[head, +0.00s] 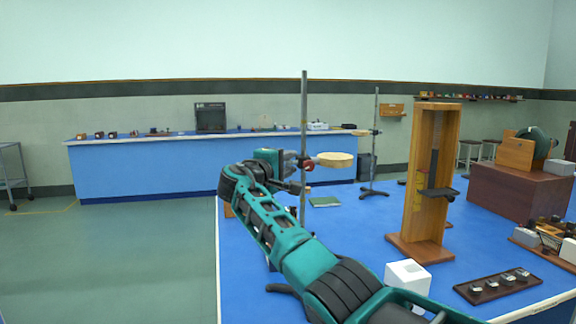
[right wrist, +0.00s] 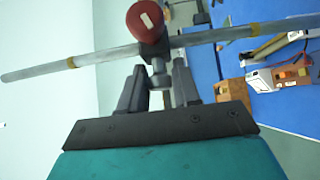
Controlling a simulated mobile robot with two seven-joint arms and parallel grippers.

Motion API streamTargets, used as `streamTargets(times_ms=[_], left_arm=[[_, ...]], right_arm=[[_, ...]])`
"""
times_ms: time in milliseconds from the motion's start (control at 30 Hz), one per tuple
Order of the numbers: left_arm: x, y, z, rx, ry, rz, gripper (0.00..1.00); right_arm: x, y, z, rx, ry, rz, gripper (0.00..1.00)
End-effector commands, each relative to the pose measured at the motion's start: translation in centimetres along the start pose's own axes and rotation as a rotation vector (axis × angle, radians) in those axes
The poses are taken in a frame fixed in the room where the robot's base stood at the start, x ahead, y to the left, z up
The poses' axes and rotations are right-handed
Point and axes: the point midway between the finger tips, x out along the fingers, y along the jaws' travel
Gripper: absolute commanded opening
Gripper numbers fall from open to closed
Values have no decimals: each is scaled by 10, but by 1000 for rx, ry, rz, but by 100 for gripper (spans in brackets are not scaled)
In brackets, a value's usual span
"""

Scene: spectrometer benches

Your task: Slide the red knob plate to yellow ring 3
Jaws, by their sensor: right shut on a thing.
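The plate (head: 335,160) is a round pale wooden disc on the right side of an upright metal rod (head: 304,105). Its red knob (head: 308,166) sits at the rod, and the knob shows large in the right wrist view (right wrist: 144,22). My right gripper (head: 297,165) is at the rod at knob height. In the right wrist view, its fingers (right wrist: 159,85) are shut on a grey stem just below the knob. My left gripper is out of view.
A second stand (head: 375,150) with a similar disc is behind to the right. A tall wooden frame (head: 422,190), a white cube (head: 408,275) and a dark tray (head: 497,286) stand on the blue bench (head: 345,225) to the right. A green book (head: 325,202) lies behind the rod.

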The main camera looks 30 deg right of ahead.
Motion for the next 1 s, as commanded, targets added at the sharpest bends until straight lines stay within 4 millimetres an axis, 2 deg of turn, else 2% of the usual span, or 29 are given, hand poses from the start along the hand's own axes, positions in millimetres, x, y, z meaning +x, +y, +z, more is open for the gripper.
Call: streamTargets(times_ms=[33, 67, 233, 500, 667, 767, 1000], left_arm=[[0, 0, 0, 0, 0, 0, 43], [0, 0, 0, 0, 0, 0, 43], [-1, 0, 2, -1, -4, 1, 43], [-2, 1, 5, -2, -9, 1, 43], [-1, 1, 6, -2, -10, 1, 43], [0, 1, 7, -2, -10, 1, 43], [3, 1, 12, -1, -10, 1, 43]], right_arm=[[0, 0, 0, 1, -1, 0, 0], [0, 0, 0, 1, -1, 0, 33], [0, 0, 0, 0, 0, 0, 49], [-1, -1, 0, 0, 0, 0, 49], [-13, -1, -1, 2, 3, 1, 49], [-26, -2, 0, 3, 3, 0, 49], [-81, -2, -1, 3, 5, -1, 49]])
